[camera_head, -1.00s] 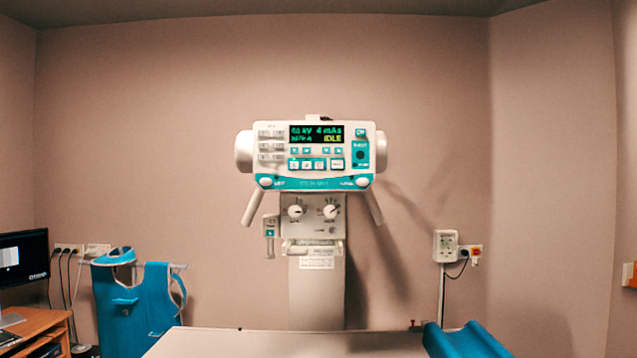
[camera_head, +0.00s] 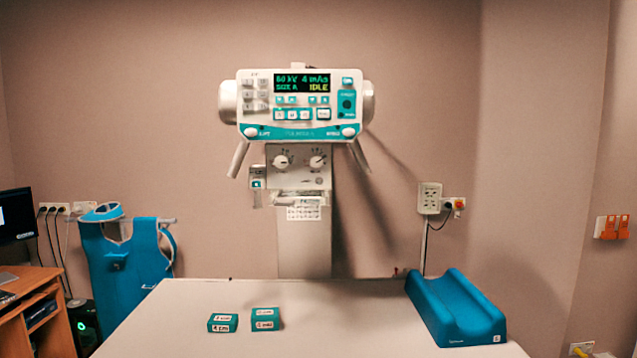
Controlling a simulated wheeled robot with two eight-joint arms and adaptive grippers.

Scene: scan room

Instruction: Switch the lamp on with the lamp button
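The X-ray tube head carries a white and teal control panel (camera_head: 300,105) above the far end of the table. Its screen (camera_head: 302,82) shows green "60 kV 4 mAs" and yellow "IDLE". Several white and teal buttons sit below and beside the screen. A round white button (camera_head: 348,131) is at the panel's lower right and another (camera_head: 249,132) at its lower left. The small labels are too blurred to tell which is the lamp button. Below hangs a box with two knobs (camera_head: 299,162). No lit patch shows on the table. Neither gripper is in view.
The white table (camera_head: 330,320) fills the lower middle. Two small teal blocks (camera_head: 223,323) (camera_head: 265,319) lie on it, and a blue cradle (camera_head: 455,308) rests at its right. A blue apron (camera_head: 128,265) hangs at left beside a wooden desk (camera_head: 38,310). Most of the tabletop is clear.

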